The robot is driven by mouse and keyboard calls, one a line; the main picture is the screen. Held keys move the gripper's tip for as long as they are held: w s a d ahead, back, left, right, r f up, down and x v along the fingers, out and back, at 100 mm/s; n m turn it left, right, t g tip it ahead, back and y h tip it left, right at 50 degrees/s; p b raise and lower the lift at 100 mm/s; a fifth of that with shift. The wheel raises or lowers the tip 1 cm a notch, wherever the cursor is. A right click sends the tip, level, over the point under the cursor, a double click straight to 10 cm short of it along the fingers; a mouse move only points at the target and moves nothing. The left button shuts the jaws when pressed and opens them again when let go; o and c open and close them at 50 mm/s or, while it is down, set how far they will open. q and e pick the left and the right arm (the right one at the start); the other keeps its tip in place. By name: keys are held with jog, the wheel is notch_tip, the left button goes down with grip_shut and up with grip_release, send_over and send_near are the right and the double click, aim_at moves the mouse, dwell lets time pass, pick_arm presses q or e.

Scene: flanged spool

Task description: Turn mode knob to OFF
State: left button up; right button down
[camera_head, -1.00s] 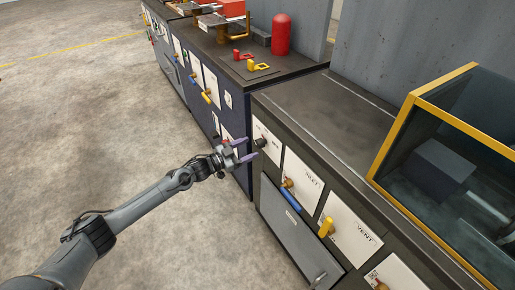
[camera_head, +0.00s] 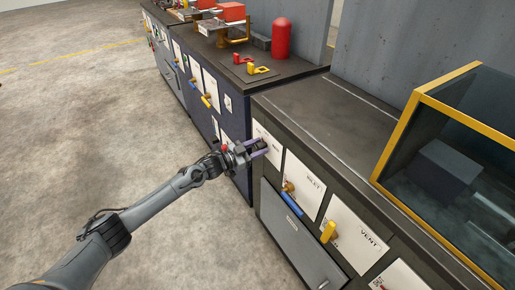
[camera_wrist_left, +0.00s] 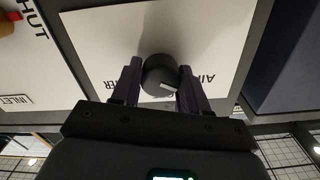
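The mode knob is a round black knob with a pale mark on its face, on a white label plate (camera_wrist_left: 100,40) on the cabinet front. It shows clearly in the left wrist view (camera_wrist_left: 160,75). My left gripper (camera_head: 256,148) is at this plate in the head view. In the left wrist view its two purple fingers (camera_wrist_left: 159,84) stand on either side of the knob. The fingers look close to the knob, with a small gap on the left; I cannot tell whether they touch it. Most of the plate's wording is hidden or unreadable. My right gripper is not in view.
To the right on the same cabinet are an INLET plate with a blue-handled valve (camera_head: 291,203) and a VENT plate with a yellow handle (camera_head: 328,231). A yellow-framed glass case (camera_head: 408,135) stands on top. Open floor (camera_head: 90,130) lies to the left.

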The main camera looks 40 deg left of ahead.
pick_arm(q)
jog(key=c, duration=0.6)
jog(key=shift+r+m, duration=0.1)
jog(key=shift+m, duration=0.3)
jog(key=shift+m+p, duration=0.5)
jog(key=shift+m, duration=0.4)
jog(key=m, duration=0.2)
jog(key=shift+m, duration=0.4)
jog(key=m+p, duration=0.1)
jog(key=m, duration=0.3)
jog(key=shift+d+m, duration=0.1)
jog(key=shift+m, duration=1.1)
